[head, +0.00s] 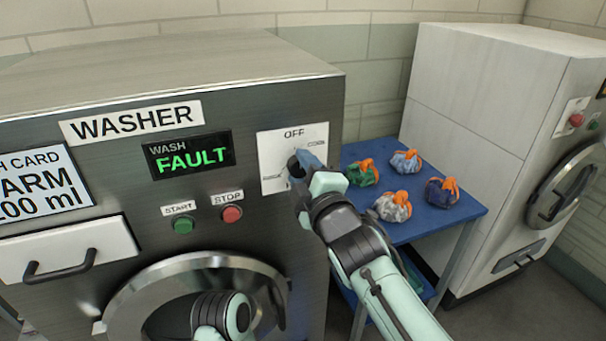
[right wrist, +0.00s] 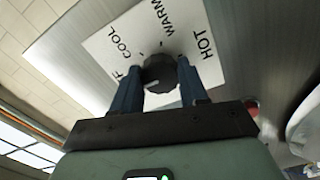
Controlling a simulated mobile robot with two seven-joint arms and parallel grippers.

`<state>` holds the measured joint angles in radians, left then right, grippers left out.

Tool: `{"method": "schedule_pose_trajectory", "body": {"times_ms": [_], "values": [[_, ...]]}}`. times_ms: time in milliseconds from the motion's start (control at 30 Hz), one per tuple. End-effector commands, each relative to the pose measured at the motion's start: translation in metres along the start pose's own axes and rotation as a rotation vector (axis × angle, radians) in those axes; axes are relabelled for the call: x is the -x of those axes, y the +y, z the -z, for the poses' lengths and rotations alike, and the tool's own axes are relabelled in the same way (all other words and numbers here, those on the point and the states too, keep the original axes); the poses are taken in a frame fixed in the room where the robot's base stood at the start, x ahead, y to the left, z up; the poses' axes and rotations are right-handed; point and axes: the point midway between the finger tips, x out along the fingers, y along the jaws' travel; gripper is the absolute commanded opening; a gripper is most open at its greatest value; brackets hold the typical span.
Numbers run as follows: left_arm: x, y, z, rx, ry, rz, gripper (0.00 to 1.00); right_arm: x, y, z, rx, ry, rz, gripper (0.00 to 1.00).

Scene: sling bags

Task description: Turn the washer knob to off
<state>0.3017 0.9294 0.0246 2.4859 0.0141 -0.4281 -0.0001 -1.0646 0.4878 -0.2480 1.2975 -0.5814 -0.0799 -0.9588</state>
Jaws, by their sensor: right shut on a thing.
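The washer (head: 300,85) stands at the left, with a white dial plate (head: 274,180) headed OFF on its front. My right gripper (head: 297,165) is at this plate and hides the knob in the head view. In the right wrist view the dark round knob (right wrist: 160,68) sits between the two blue fingers of my right gripper (right wrist: 160,80), which are shut on it. The plate there reads COOL, WARM and HOT, with OFF partly hidden at the left. A pale mark shows on the knob's lower left side. Part of my left arm shows at the bottom; its gripper is out of view.
The washer display (head: 189,155) reads WASH FAULT. Below it are a green START button (head: 183,226) and a red STOP button (head: 232,214). A blue table (head: 430,222) with several sling bags (head: 393,206) stands to the right, beside another white machine (head: 480,120).

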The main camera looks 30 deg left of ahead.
Motion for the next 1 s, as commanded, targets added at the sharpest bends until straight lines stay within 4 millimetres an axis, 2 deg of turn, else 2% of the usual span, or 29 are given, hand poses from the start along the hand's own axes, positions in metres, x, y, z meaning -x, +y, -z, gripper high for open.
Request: {"method": "schedule_pose_trajectory", "body": {"times_ms": [633, 667, 733, 1000], "values": [[-0.0020, -0.0002, 0.0012, 0.000, 0.004, -0.001, 0.00, 0.0001, 0.0004, 0.0000, 0.057, 0.000, 0.000, 0.13], [-0.0020, -0.0003, 0.0012, 0.000, 0.003, -0.001, 0.00, 0.0001, 0.0004, 0.0000, 0.057, 0.000, 0.000, 0.46], [-0.0021, -0.0003, 0.0012, 0.000, 0.003, -0.001, 0.00, 0.0001, 0.0004, 0.0001, 0.057, 0.000, 0.000, 0.69], [-0.0022, -0.0004, 0.0011, 0.000, 0.003, -0.001, 0.00, 0.0002, 0.0002, 0.0001, 0.054, 0.000, 0.000, 0.69]]}}
